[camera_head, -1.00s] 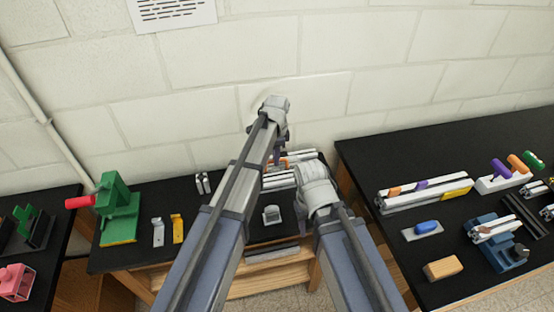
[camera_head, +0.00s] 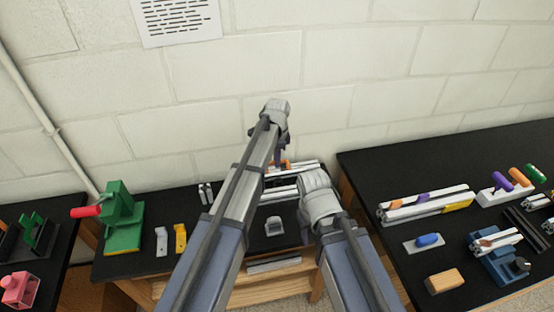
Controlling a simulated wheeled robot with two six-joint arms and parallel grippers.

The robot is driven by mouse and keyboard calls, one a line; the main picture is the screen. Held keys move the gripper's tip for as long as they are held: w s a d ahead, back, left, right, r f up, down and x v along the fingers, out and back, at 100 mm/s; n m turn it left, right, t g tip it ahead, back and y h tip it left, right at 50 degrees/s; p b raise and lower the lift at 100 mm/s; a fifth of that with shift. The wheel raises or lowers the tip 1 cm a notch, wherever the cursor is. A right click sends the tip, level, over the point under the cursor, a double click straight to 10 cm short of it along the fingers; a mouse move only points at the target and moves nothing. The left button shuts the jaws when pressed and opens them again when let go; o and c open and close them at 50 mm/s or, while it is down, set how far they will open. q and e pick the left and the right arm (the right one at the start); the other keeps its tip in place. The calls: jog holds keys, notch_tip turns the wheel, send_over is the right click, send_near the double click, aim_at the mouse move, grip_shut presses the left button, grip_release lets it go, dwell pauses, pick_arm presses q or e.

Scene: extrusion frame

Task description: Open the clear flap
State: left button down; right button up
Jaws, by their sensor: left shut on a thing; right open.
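I cannot make out the clear flap; my arms cover part of the middle bench. My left gripper (camera_head: 279,152) reaches over the back of that bench, pointing down, beside an orange part (camera_head: 287,165) among silver extrusion bars (camera_head: 305,168). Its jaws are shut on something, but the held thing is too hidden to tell. My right gripper is mostly hidden behind its grey wrist (camera_head: 320,198), lower and to the right, over the bars' right side. It is open.
The middle bench (camera_head: 180,202) holds a green press (camera_head: 122,215) with a red handle, yellow and grey brackets, and a small grey block (camera_head: 273,226). The right bench (camera_head: 385,165) carries extrusions, a blue vise (camera_head: 497,262) and a wooden block (camera_head: 444,281). A block wall stands close behind.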

pick_arm(q)
jog(key=c, duration=1.2)
grip_release()
jog(key=shift+w+a, duration=0.1)
jog(key=shift+w, duration=0.05)
jog(key=shift+c, duration=0.2)
jog(key=o, duration=0.3)
jog(key=shift+w+f, duration=0.15)
jog(key=shift+f, duration=0.05)
jog(key=shift+o, duration=0.5)
jog(key=shift+s+r, duration=0.1)
jog(key=shift+s, duration=0.1)
jog(key=shift+r, duration=0.1)
jog(key=r+p, duration=0.7)
jog(key=p, duration=0.1)
jog(key=shift+s+r, duration=0.25)
jog(key=shift+r, duration=0.1)
